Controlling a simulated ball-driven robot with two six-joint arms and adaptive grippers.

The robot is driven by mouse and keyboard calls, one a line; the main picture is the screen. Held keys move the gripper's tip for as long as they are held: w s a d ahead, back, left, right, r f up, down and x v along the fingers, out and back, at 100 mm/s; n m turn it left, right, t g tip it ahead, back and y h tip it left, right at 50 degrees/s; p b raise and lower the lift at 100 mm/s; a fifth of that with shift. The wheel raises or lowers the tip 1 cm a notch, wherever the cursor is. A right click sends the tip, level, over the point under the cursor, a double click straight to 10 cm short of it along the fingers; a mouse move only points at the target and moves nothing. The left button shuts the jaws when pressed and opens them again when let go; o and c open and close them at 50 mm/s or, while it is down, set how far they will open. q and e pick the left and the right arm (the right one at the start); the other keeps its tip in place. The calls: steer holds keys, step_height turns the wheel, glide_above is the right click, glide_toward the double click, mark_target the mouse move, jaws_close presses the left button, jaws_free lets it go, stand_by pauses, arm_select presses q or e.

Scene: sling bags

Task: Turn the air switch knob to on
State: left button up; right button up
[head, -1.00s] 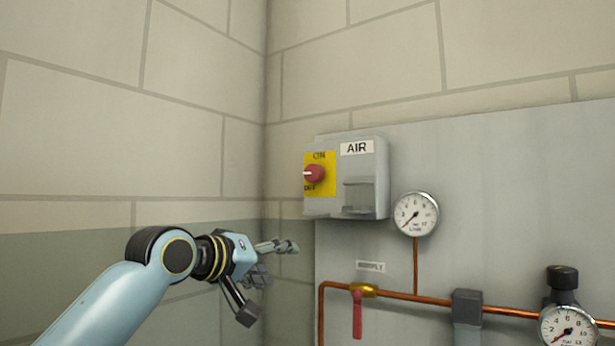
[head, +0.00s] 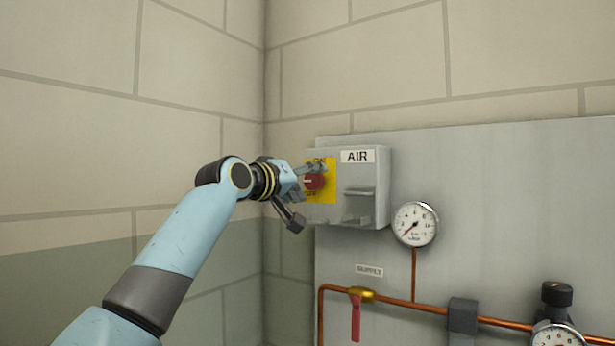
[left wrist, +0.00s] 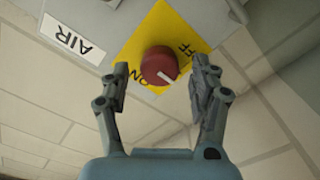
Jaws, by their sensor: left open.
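The red knob (head: 314,182) sits on a yellow plate (head: 327,189) on the left face of the grey AIR box (head: 367,206). My left gripper (head: 312,180) is raised beside the plate, and its fingers partly cover the knob and the lettering. In the left wrist view the fingers of my left gripper (left wrist: 161,82) stand open, with the red knob (left wrist: 160,66) ahead and between them. I cannot tell whether they touch it. My right gripper is not in view.
A grey panel (head: 490,200) carries a pressure gauge (head: 415,224), copper pipe (head: 410,303) and a red-handled valve (head: 356,316) below the box. A second gauge (head: 557,338) is at the lower right. Brick walls meet in a corner left of the box.

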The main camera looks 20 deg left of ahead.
arm_select(q)
steer(key=shift+w+d, duration=0.1)
steer(key=shift+w, duration=0.1)
steer(key=shift+c, duration=0.3)
steer(key=c, duration=1.1)
